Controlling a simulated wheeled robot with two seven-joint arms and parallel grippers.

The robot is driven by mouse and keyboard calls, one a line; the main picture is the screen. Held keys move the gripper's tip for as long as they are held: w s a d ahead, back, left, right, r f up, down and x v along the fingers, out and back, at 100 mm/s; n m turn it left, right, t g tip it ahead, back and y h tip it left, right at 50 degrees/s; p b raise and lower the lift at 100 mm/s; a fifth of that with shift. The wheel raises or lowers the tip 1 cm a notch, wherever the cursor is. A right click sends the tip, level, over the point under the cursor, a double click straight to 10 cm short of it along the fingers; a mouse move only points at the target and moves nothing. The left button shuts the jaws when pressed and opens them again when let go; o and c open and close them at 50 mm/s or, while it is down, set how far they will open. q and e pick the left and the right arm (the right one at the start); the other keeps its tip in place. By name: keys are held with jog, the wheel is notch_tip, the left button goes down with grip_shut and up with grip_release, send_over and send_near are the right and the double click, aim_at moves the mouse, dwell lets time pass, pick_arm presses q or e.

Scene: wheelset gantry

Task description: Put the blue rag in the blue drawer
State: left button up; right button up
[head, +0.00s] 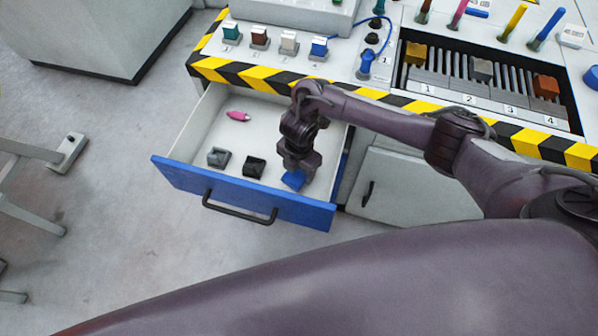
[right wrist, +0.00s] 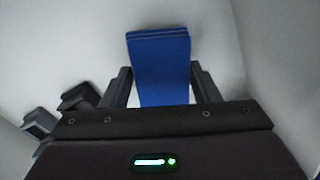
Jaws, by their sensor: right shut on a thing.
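The blue drawer (head: 245,191) is pulled open below the striped bench edge, with a blue front and a white inside. My right gripper (head: 296,172) is inside the drawer's outline, near its right front corner, pointing down. It is shut on the folded blue rag (head: 293,180). In the right wrist view the rag (right wrist: 160,65) shows between the two dark fingers, with the white drawer walls around it. I cannot tell whether the rag touches the drawer floor. My left gripper is not in view.
In the drawer lie a pink object (head: 238,116), a grey block (head: 218,157) and a black block (head: 254,166). The bench above holds several coloured blocks, numbered slots and upright coloured handles. A white cabinet (head: 410,190) stands right of the drawer.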

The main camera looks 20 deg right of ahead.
jog(key=shift+f, duration=0.85)
jog(key=o, duration=0.6)
jog(key=shift+c, duration=0.2)
jog(key=shift+o, duration=2)
jog(key=shift+r, duration=0.25)
notch_tip(320, 180, up, 5)
jog(key=shift+w+f+p, duration=0.15)
jog(key=shift+f+p, duration=0.05)
jog(key=shift+p, duration=0.35)
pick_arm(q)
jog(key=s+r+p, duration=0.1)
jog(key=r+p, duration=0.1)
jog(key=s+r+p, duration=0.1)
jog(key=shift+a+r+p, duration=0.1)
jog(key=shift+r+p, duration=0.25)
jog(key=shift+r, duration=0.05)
pick_arm(e)
notch_tip(320, 180, up, 7)
jog(key=shift+r, duration=0.15)
